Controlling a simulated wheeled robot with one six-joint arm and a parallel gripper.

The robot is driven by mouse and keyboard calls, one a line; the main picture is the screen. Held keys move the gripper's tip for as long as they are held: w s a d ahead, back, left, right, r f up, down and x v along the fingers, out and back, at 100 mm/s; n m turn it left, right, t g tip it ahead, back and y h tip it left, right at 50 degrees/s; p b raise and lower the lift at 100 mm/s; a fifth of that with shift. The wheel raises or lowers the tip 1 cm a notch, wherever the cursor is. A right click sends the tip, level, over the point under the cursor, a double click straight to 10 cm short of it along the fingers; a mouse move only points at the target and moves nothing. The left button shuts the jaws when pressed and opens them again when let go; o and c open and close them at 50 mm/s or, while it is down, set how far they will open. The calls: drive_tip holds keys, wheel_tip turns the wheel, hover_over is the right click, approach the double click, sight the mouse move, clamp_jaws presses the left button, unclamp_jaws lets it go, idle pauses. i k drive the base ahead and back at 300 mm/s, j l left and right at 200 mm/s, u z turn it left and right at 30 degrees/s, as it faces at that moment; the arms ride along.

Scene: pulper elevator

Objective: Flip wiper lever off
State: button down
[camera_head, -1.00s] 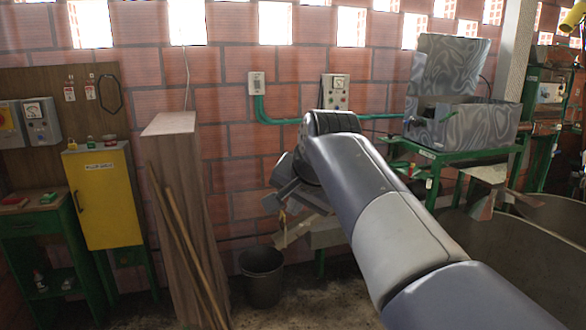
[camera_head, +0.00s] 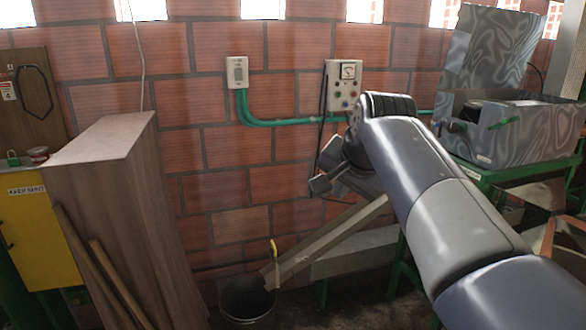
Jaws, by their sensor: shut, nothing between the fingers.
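My gripper (camera_head: 320,185) is in the middle of the view at the end of my grey arm, which reaches in from the lower right. Its dark fingers point left and slightly down, in front of the brick wall, and look closed with nothing visible between them. A small yellow handle (camera_head: 274,249) stands upright at the lower end of a sloping chute (camera_head: 330,238), below and left of my gripper and apart from it. I cannot tell whether this is the wiper lever. No other clear lever shows; my arm hides part of the machine.
A control box (camera_head: 343,85) with a gauge and a switch box (camera_head: 237,72) hang on the wall, joined by green conduit. A black bucket (camera_head: 246,300) stands under the chute. A tall wooden box (camera_head: 120,200) is at left, a yellow cabinet (camera_head: 35,235) beyond, a grey machine (camera_head: 520,130) at right.

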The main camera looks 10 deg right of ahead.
sight(437, 125)
drive_tip(key=i+z, duration=0.3)
drive_tip(key=i, duration=0.25)
drive_tip(key=i+j+z, duration=0.1)
drive_tip(key=i+z, duration=0.2)
drive_tip(key=i, duration=0.3)
drive_tip(key=i+j+z, duration=0.3)
drive_tip(key=i, duration=0.25)
drive_tip(key=i+l+z, duration=0.1)
drive_tip(key=i+z, duration=0.2)
drive_tip(key=i, duration=0.35)
drive_tip(key=i+z, duration=0.3)
drive_tip(key=i, duration=0.35)
